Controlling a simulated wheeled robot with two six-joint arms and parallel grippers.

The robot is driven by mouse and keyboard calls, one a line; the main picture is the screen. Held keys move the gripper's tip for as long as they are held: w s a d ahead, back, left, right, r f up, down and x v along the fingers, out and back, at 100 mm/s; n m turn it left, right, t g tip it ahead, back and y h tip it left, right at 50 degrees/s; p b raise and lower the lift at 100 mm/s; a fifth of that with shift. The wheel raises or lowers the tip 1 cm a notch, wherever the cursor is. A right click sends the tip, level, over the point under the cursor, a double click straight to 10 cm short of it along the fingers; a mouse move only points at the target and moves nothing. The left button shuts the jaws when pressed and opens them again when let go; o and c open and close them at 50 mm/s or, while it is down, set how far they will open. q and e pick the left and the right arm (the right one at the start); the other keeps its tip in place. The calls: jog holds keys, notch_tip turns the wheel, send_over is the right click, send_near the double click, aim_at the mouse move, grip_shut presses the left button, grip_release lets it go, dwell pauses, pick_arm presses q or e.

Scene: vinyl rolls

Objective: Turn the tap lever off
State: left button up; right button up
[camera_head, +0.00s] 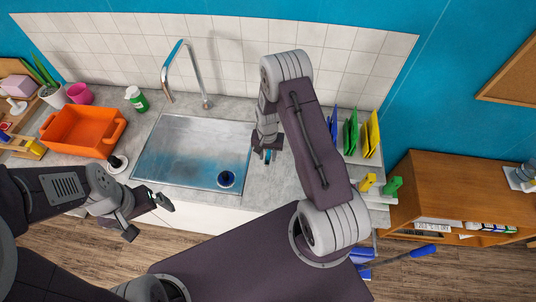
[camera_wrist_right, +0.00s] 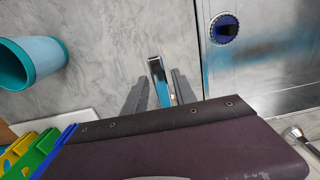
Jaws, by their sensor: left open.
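The chrome tap (camera_head: 183,62) rises behind the sink in the head view, its tall bent spout on the left. A short chrome post (camera_head: 206,102), seemingly its lever, stands to the right of the spout base. A chrome piece (camera_wrist_right: 293,133) also shows at the sink edge in the right wrist view. My right gripper (camera_head: 267,154) points down over the counter right of the sink, apart from the tap. A narrow shiny teal-and-metal piece (camera_wrist_right: 158,78) shows between its fingers; whether it is gripped is unclear. My left gripper (camera_head: 149,217) is open and empty in front of the counter.
The metal sink (camera_head: 180,140) has a dark blue drain (camera_head: 227,179). An orange basin (camera_head: 80,131) and a green bottle (camera_head: 137,99) stand left. A teal cup (camera_wrist_right: 36,62) lies on the counter. Coloured boards (camera_head: 354,134) stand right, beside a wooden cabinet (camera_head: 460,185).

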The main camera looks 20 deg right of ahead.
aim_at(268, 157)
jog(key=shift+r, duration=0.1)
jog(key=shift+r, duration=0.3)
notch_tip(268, 157, up, 8)
jog(key=b, duration=0.2)
jog(key=shift+f+b, duration=0.2)
jog(key=shift+b, duration=0.15)
jog(key=shift+r, duration=0.35)
